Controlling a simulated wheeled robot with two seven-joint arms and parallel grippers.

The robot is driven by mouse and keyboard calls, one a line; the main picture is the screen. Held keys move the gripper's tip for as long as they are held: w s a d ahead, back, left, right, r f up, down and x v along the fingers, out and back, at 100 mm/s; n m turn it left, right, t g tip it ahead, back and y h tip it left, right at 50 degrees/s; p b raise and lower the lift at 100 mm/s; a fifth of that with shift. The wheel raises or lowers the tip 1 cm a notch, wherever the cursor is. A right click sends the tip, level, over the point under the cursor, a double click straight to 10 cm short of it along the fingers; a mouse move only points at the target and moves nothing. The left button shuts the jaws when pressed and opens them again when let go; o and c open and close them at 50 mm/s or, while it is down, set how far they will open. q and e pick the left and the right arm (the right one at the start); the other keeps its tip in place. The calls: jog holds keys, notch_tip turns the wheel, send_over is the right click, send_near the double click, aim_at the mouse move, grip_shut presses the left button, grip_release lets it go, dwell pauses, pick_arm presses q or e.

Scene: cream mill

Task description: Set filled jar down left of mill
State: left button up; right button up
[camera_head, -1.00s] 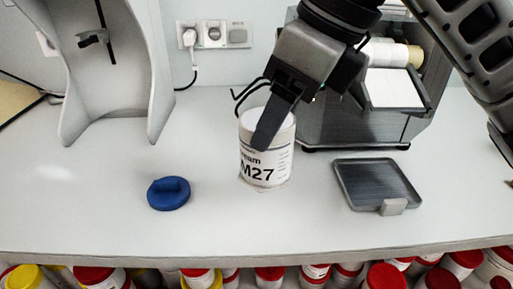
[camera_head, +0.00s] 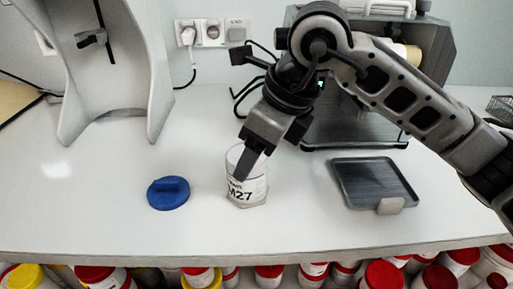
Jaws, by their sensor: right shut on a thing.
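The white jar (camera_head: 250,190) labelled M27 stands upright on the white counter, or very close above it. It is left of and in front of the mill (camera_head: 355,125), the dark grey machine at the back right, partly hidden by my arm. My right gripper (camera_head: 240,168) is shut on the jar's rim and wall from above, with one finger across its near side. The blue lid (camera_head: 168,193) lies on the counter left of the jar. The jar's contents cannot be made out. My left gripper is not in view.
A dark tray (camera_head: 374,183) lies right of the jar. A grey stand (camera_head: 115,75) is at the back left, and wall sockets (camera_head: 212,33) with a plugged cable are behind. Several red and yellow lidded jars (camera_head: 200,278) sit below the counter's front edge. Counter left of the lid is clear.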

jog(key=shift+f, duration=0.1)
jog(key=o, duration=1.2)
jog(key=shift+r, duration=0.25)
jog(key=shift+d+r, duration=0.15)
jog(key=shift+r, duration=0.15)
jog(key=v, duration=1.1)
jog(key=shift+s, duration=0.1)
